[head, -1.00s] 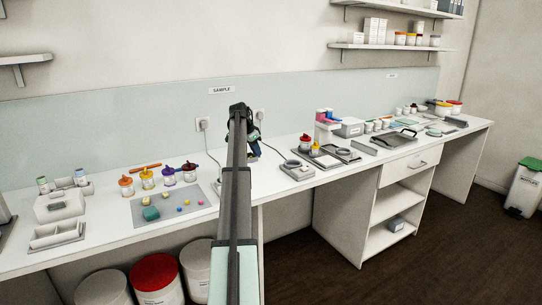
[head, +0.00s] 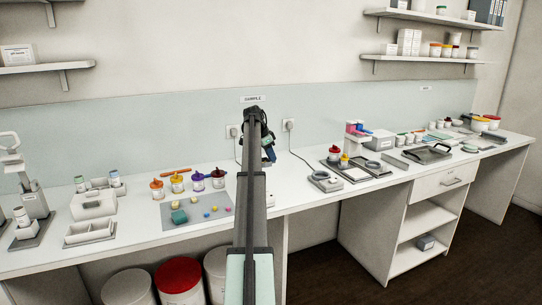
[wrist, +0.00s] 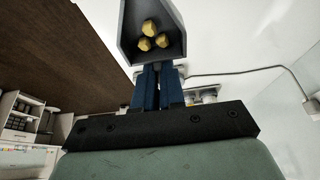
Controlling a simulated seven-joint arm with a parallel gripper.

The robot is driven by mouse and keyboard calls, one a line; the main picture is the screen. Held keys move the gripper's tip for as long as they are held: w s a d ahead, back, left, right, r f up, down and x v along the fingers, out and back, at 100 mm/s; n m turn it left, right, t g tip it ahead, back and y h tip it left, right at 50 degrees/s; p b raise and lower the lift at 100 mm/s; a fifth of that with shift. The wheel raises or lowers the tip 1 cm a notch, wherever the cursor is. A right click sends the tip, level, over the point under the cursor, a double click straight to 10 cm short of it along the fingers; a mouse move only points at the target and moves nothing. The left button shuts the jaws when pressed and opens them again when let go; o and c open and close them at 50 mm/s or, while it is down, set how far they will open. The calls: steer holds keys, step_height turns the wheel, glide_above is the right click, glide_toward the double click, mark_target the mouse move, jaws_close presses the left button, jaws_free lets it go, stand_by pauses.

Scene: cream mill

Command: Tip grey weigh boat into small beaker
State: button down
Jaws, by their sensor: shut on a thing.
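My gripper (wrist: 157,88) has blue fingers shut on the near end of the grey weigh boat (wrist: 130,35) in the wrist view. Three yellow lumps (wrist: 152,36) lie in the boat. In the head view my gripper (head: 268,150) is above the bench near the wall sockets, partly behind my arm. The boat is hidden there. I cannot pick out the small beaker for certain; my arm covers part of the bench.
A grey mat (head: 182,219) with a teal block and small coloured balls lies left of my arm, with several lidded jars behind it. A scale (head: 324,182) with a cable stands to the right. The white bench (head: 296,201) is bare between arm and scale.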

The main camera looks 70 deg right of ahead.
mark_target(268, 160)
steer(key=shift+w+a+f+g+h, duration=0.15)
steer(key=shift+f+g+h, duration=0.15)
steer(key=shift+f, duration=0.25)
steer(key=shift+w+a+f+g+h, duration=0.15)
steer(key=shift+f+g+h, duration=0.15)
steer(key=shift+f, duration=0.25)
steer(key=shift+w+a+r+g+h, duration=0.3)
steer(key=shift+w+a+g+h, duration=0.1)
steer(key=shift+g+h, duration=0.35)
steer(key=shift+w+a+r+g+h, duration=0.25)
steer(key=shift+w+a+g+h, duration=0.15)
steer(key=shift+g+h, duration=0.35)
steer(key=shift+w+a+r+g+h, duration=0.2)
steer(key=shift+w+a+g+h, duration=0.35)
steer(key=shift+g+h, duration=0.35)
steer(key=shift+w+a+r+g+h, duration=0.2)
steer(key=shift+w+a+g+h, duration=0.35)
steer(key=shift+g+h, duration=0.35)
steer(key=shift+w+a+r, duration=0.1)
steer(key=shift+r, duration=1.5)
